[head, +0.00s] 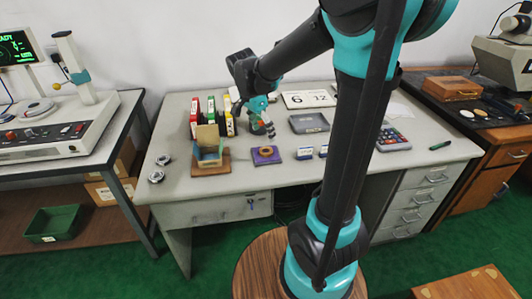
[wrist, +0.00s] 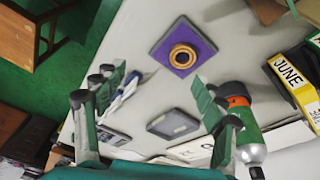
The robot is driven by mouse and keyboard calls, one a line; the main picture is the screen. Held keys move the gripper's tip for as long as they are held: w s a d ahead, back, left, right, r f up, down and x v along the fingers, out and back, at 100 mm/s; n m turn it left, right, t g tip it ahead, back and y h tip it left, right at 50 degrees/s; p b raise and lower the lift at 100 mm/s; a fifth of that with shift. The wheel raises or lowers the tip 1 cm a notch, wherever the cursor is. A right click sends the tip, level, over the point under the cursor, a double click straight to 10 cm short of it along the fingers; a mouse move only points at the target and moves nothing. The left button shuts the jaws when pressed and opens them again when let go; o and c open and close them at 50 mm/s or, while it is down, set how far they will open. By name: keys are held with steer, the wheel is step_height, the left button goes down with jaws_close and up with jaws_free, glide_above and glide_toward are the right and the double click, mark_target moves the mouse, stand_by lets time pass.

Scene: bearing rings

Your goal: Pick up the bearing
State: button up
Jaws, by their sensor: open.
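The bearing is a brass-coloured ring (head: 267,151) lying flat on a purple square pad (head: 277,159) near the front middle of the desk. In the wrist view the bearing (wrist: 182,56) sits in the middle of the pad (wrist: 160,50), with its hole visible. My gripper (head: 270,132) is above the desk, just behind and above the pad. In the wrist view my gripper (wrist: 155,95) has its fingers wide apart and nothing between them. The bearing is beyond the fingertips, apart from them.
A bottle with an orange band (wrist: 240,110) stands close to my right-hand finger. A cardboard box (head: 208,138) on a board is left of the pad; small blue-white blocks (head: 305,153) are right. A grey tray (head: 309,123) lies behind. Upright binders (head: 211,110) stand at back left.

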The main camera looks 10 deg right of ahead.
steer(key=w+a+r+m+g+h, duration=0.1)
steer(key=w+a+r+m+h, duration=0.1)
steer(key=w+a+r+m, duration=0.3)
steer(key=m, duration=0.1)
glide_toward(266, 150)
steer(key=f, duration=0.1)
steer(key=d+f, duration=0.1)
steer(key=shift+s+f, duration=0.3)
steer(key=shift+s, duration=0.1)
steer(key=shift+w+x, duration=0.15)
steer(key=shift+x, duration=1.15)
steer(key=shift+w+x, duration=0.1)
steer(key=shift+x, duration=1.2)
steer(key=shift+c, duration=0.5)
steer(key=c, duration=1.4)
steer(key=shift+r, duration=0.1)
